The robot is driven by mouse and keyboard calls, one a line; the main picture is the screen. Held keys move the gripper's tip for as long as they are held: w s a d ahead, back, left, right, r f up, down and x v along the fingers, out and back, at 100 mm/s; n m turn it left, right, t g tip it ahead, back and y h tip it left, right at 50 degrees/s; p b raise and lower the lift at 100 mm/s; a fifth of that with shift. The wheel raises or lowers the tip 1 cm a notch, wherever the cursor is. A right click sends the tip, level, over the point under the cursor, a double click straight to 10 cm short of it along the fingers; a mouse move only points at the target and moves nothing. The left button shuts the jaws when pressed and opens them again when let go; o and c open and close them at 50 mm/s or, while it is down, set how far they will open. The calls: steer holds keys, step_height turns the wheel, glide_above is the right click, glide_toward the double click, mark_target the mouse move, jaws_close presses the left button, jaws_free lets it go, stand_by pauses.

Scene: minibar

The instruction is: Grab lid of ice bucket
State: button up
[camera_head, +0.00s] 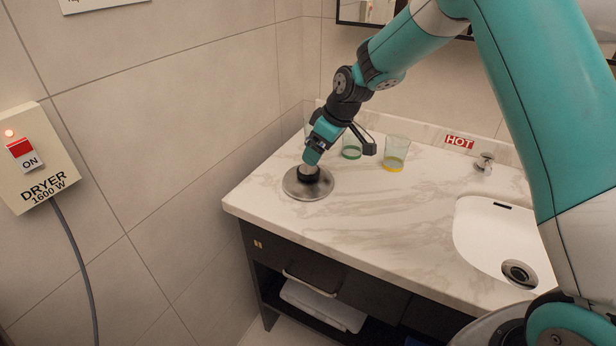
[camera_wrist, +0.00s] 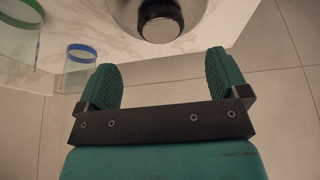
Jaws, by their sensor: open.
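The ice bucket lid (camera_head: 300,190) is a round, shiny metal disc with a dark knob in its middle, at the left end of the marble counter. No bucket walls show around it. In the wrist view the lid (camera_wrist: 128,14) is at the top, with its dark knob (camera_wrist: 160,20) cut close to the upper edge. My gripper (camera_head: 312,160) points down just above the knob and partly covers it in the head view. In the wrist view my gripper (camera_wrist: 164,78) has its two teal fingers wide apart and nothing between them; the knob shows beyond the fingertips.
A sink (camera_head: 480,232) and tap (camera_head: 485,163) are at right. A tiled wall (camera_head: 190,120) is close on the left. The counter's middle is clear.

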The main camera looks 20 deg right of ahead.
mark_target(309, 169)
steer(key=p+x, duration=0.2)
steer(key=x, duration=0.5)
steer(key=shift+f, duration=0.1)
steer(key=shift+s, duration=0.1)
steer(key=c, duration=1)
steer(key=shift+c, duration=0.4)
